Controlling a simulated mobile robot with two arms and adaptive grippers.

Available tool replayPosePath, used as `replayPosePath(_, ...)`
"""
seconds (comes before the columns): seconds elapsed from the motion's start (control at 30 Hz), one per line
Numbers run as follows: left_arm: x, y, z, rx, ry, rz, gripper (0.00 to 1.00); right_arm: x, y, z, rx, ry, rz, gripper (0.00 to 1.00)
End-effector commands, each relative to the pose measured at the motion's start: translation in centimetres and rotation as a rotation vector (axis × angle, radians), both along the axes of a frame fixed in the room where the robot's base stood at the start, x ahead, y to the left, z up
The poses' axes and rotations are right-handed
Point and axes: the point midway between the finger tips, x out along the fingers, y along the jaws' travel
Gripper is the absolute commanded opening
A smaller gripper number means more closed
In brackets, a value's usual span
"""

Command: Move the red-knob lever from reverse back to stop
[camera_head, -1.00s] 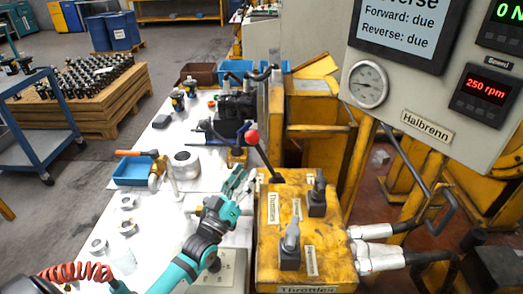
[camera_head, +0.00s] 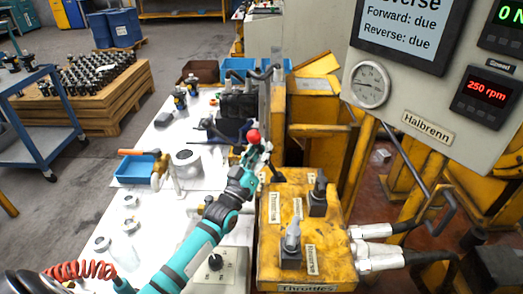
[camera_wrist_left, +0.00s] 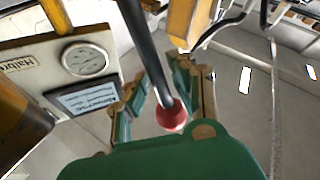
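The red knob (camera_head: 253,136) tops a black lever that tilts to the left from the back of the yellow control box (camera_head: 268,262). My left gripper (camera_head: 257,154) is at the knob, with its fingers just below it in the head view, and it hides part of the lever. In the left wrist view the red knob (camera_wrist_left: 171,114) and the dark lever shaft (camera_wrist_left: 144,50) lie between the two spread green fingers (camera_wrist_left: 165,95). The fingers look open, with gaps beside the knob. My right gripper is not in view.
A panel (camera_head: 445,150) with a gauge (camera_head: 369,84) and a red 250 rpm display (camera_head: 486,92) hangs at the right. The white table (camera_head: 150,235) holds several parts and a blue bin (camera_head: 133,170).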

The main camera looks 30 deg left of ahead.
Motion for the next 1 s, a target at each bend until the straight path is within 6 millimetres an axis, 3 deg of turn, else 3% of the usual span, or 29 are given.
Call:
replayPosePath(0.03, 0.0, 0.0, 0.0, 0.0, 0.0, 0.0, 0.15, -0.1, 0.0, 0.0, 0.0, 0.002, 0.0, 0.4)
replayPosePath(0.17, 0.0, 0.0, 0.0, 0.0, 0.0, 0.0, 0.0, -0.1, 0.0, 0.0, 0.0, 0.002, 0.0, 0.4)
replayPosePath(0.67, 0.0, -0.1, 0.1, 0.01, 0.007, 0.0, 0.0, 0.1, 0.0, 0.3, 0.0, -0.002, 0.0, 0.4)
replayPosePath(1.0, 1.4, -3.3, 1.6, 0.269, 0.136, -0.004, 0.0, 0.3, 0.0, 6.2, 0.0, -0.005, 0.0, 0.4)
